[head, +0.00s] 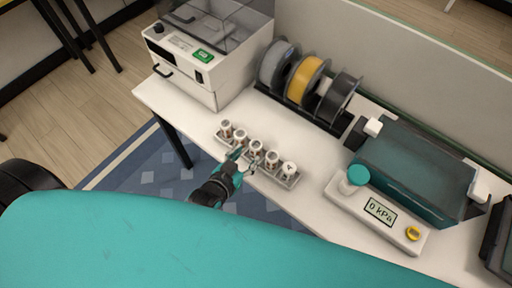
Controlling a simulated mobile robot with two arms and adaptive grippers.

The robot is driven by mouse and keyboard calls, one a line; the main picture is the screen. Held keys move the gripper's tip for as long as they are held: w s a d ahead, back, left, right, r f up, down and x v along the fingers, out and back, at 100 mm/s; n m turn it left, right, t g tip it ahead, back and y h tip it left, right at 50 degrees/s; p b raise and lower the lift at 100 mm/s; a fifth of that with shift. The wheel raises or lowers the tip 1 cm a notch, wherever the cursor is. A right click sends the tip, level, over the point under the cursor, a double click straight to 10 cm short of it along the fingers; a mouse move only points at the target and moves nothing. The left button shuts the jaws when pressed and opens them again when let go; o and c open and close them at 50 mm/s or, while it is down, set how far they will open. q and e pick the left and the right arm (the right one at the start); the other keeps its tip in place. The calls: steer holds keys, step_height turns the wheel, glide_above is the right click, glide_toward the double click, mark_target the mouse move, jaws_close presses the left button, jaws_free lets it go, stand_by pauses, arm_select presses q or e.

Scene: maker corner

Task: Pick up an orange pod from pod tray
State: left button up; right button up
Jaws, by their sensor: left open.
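The pod tray (294,181) is a narrow light strip near the front edge of the white table. It holds several small upright pods in a row, whitish with brownish-red marks. One pod stands at the left end (226,128) and a paler one at the right end (289,168). I cannot tell for sure which is orange. My left gripper (246,160) is open at the front of the tray, its fingertips close to the middle pods. It partly hides the tray's front; I cannot tell whether it touches a pod. My right gripper is not in view.
A white boxy machine (200,80) stands at the back left. Spools (307,80) in grey, yellow and black sit on a rack behind the tray. A gauge unit (380,212) reading 0 kPa and a teal case (412,170) stand at the right.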

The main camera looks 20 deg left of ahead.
mark_target(255, 146)
arm_select(q)
steer(key=shift+r+p+x, duration=0.2)
steer(key=shift+p+x, duration=0.45)
steer(key=shift+x, duration=2.45)
steer(key=shift+a, duration=0.1)
steer(key=c, duration=0.8)
